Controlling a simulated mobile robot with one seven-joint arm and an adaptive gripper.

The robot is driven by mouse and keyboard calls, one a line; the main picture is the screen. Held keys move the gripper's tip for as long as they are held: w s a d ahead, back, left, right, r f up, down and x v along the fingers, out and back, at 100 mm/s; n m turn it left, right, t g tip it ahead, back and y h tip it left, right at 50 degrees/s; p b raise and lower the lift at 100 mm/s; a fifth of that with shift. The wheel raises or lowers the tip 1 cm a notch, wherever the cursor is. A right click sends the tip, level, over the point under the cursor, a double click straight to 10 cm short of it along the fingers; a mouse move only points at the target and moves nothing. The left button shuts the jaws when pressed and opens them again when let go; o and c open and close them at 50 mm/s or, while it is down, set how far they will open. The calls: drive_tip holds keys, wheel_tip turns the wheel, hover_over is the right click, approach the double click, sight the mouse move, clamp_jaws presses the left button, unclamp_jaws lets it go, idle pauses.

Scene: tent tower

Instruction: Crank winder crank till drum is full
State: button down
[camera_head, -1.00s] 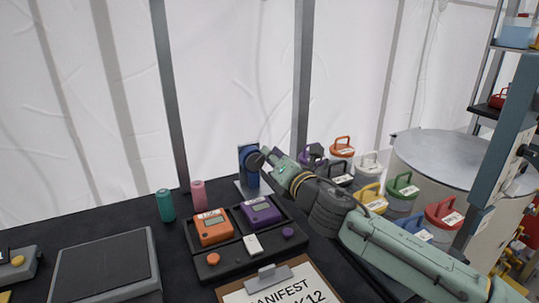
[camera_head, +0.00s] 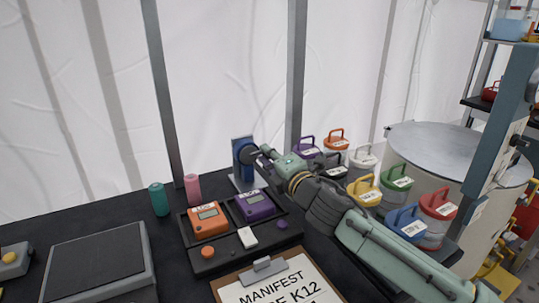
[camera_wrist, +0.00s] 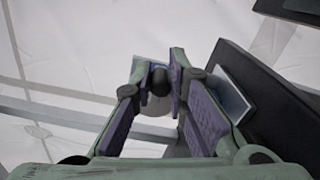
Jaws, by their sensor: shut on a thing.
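The winder (camera_head: 243,176) stands at the back edge of the black table, with a blue round part on an upright grey-blue plate. My gripper (camera_head: 264,153) reaches it from the right, with its fingertips at the crank side. In the wrist view the purple-padded fingers of my gripper (camera_wrist: 164,72) are closed at their tips on the dark crank knob (camera_wrist: 158,76). A pale grey round part lies behind the knob. The crank arm is mostly hidden, and I cannot tell how full the drum is.
A tray (camera_head: 205,266) with orange (camera_head: 208,219) and purple (camera_head: 255,206) devices lies in front of the winder. Teal (camera_head: 159,199) and pink (camera_head: 192,188) cylinders stand left of it. Several lidded jars crowd behind my arm, near a large grey drum (camera_head: 459,160). A clipboard (camera_head: 277,286) lies at the front.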

drive_tip(key=shift+a+r, duration=0.2)
drive_tip(key=shift+r, duration=0.1)
drive_tip(key=c, duration=1.8)
unclamp_jaws()
drive_tip(key=shift+o, duration=1.2)
drive_tip(key=shift+w+a+f, duration=0.1)
drive_tip(key=shift+a+f, duration=0.05)
drive_tip(key=shift+f, duration=0.05)
drive_tip(key=shift+d+f, duration=0.1)
drive_tip(key=shift+d, duration=0.1)
drive_tip(key=shift+s+d, duration=0.3)
drive_tip(key=shift+s, duration=0.2)
drive_tip(key=v, duration=1.1)
drive_tip(key=shift+a, duration=0.15)
